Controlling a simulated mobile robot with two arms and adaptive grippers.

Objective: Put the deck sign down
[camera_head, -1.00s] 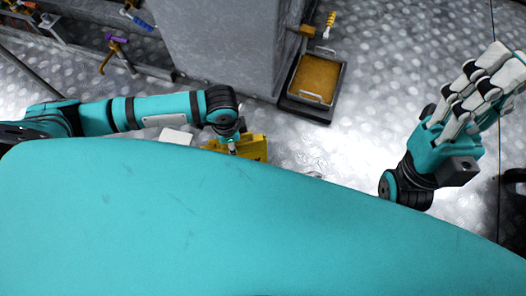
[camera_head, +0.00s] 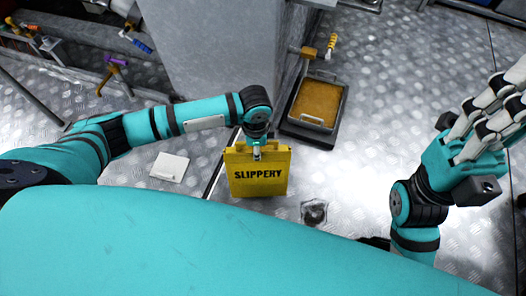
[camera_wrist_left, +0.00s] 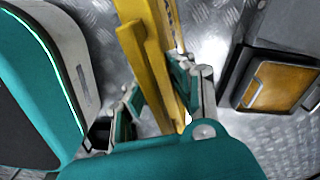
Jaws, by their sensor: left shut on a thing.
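The deck sign (camera_head: 260,186) is a yellow panel with the word SLIPPERY in black, in the middle of the head view. My left gripper (camera_head: 257,150) is shut on its top edge. The sign hangs roughly upright below the gripper; I cannot tell whether its lower edge touches the floor. In the left wrist view the sign (camera_wrist_left: 150,45) runs edge-on between the fingers of my left gripper (camera_wrist_left: 163,95). My right gripper (camera_head: 490,125) is at the right edge of the head view, its fingers extended and empty, away from the sign.
A drip tray (camera_head: 318,103) with amber liquid lies on the metal tread floor (camera_head: 375,130), behind and right of the sign. A grey cabinet (camera_head: 215,60) stands behind. A white square (camera_head: 169,167) lies left of the sign, and a dark patch (camera_head: 314,211) is at its right.

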